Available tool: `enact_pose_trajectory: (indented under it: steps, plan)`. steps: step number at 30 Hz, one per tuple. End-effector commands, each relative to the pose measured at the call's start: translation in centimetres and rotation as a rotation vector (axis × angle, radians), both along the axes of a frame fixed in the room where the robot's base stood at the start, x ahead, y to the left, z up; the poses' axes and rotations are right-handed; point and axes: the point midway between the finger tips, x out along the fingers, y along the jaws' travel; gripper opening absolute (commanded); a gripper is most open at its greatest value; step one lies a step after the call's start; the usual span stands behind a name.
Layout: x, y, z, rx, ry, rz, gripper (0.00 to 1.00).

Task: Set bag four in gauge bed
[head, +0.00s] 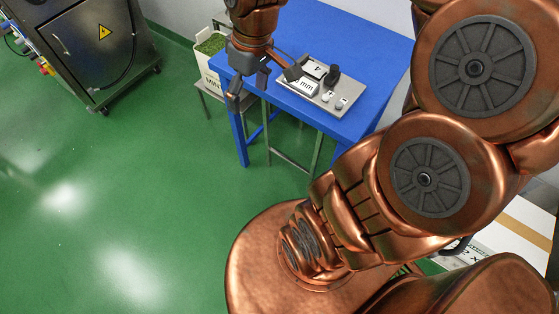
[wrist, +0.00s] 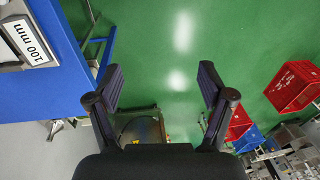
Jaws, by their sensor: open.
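My gripper (head: 263,86) hangs at the front left edge of the blue table, its fingers spread and empty. The grey gauge (head: 315,90) lies on the table just right of the gripper, with a white "mm" label (head: 304,87). A white piece with a dark mark (head: 316,69) sits at its back; I cannot tell whether it is bag four. The wrist view shows the label as "100 mm" (wrist: 28,42) at upper left.
The blue table (head: 365,50) has bare room behind the gauge. A black knob (head: 333,74) stands up from the gauge. A white bin with green contents (head: 208,55) stands left of the table. A dark steel machine (head: 100,45) is at far left. Red crates (wrist: 292,88) show in the wrist view.

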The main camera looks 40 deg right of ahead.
Motion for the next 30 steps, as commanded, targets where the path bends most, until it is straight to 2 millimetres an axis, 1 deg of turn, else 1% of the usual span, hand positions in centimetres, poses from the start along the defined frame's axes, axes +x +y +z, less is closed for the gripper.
enact_pose_trajectory:
  steps: [1, 2, 3, 5, 6, 9, 12, 15, 18, 30]
  plan:
    - [-1.9, 1.2, -0.1, -0.021, 0.026, -0.013, 0.81]
    - [-3.1, 1.6, -0.1, -0.034, 0.043, -0.028, 0.81]
    - [-4.8, 2.4, -0.4, -0.048, 0.069, -0.05, 0.81]
    - [-7.2, 3.0, -0.7, -0.073, 0.103, -0.089, 0.81]
    - [-8.7, 3.4, -0.9, -0.088, 0.122, -0.117, 0.81]
    - [-11.9, 3.8, -1.6, -0.122, 0.164, -0.185, 0.81]
    - [-14.2, 4.0, -2.1, -0.145, 0.192, -0.241, 0.81]
    - [-15.5, 4.2, -2.4, -0.158, 0.209, -0.278, 0.81]
    - [-16.0, 4.2, -2.5, -0.163, 0.214, -0.293, 0.81]
    - [-16.0, 4.2, -2.5, -0.163, 0.215, -0.294, 0.81]
